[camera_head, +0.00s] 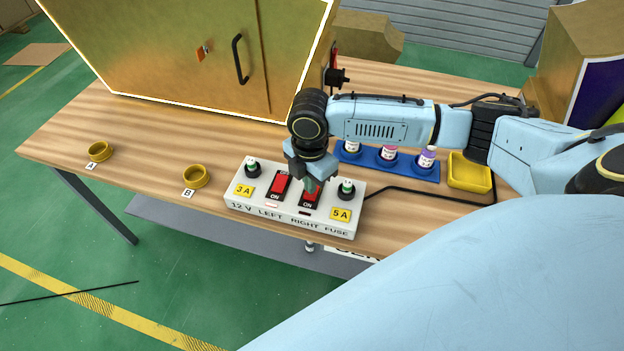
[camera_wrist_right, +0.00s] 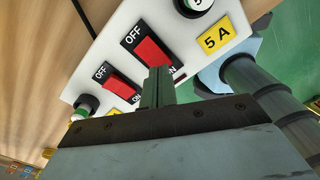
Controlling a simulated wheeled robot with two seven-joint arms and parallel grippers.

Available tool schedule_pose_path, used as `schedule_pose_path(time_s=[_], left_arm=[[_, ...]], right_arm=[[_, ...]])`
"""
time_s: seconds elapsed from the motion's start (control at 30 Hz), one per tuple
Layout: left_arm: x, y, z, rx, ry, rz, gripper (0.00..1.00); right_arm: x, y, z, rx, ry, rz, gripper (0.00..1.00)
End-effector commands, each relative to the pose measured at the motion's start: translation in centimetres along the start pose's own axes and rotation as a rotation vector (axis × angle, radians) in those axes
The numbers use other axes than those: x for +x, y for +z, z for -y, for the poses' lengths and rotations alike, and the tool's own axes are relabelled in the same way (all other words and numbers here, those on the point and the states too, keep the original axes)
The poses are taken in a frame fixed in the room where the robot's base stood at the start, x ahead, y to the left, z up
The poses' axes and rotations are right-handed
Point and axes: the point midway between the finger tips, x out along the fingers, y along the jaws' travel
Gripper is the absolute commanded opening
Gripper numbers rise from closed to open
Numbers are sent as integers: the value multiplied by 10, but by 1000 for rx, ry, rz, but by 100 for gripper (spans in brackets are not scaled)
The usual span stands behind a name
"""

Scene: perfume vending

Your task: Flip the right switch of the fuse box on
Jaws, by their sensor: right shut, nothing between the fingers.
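The white fuse box (camera_head: 249,205) sits at the table's front edge. Its red right switch (camera_head: 311,198) is marked OFF and ON, and it also shows in the wrist view (camera_wrist_right: 150,48). The red left switch (camera_head: 280,184) is beside it, also visible in the wrist view (camera_wrist_right: 121,86). My right gripper (camera_head: 312,186) points down over the right switch, shut and empty. In the wrist view its fingertips (camera_wrist_right: 159,72) overlap the ON end of that switch; I cannot tell whether they touch. The small window below the right switch looks dark, the left one pale. My left gripper is out of view.
Fuses (camera_head: 253,169) stand at both ends of the box. Behind it are a blue rack (camera_head: 372,163) with bottles and a yellow tray (camera_head: 470,172). A brass cabinet (camera_head: 170,55) stands at the back left. Yellow rings (camera_head: 196,176) lie left. A black cable runs right.

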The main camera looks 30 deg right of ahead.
Motion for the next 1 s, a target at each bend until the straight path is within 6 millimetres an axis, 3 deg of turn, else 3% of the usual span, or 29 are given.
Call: schedule_pose_path(time_s=[1.0], left_arm=[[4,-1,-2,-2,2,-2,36]], right_arm=[[14,0,0,0,-1,0,0]])
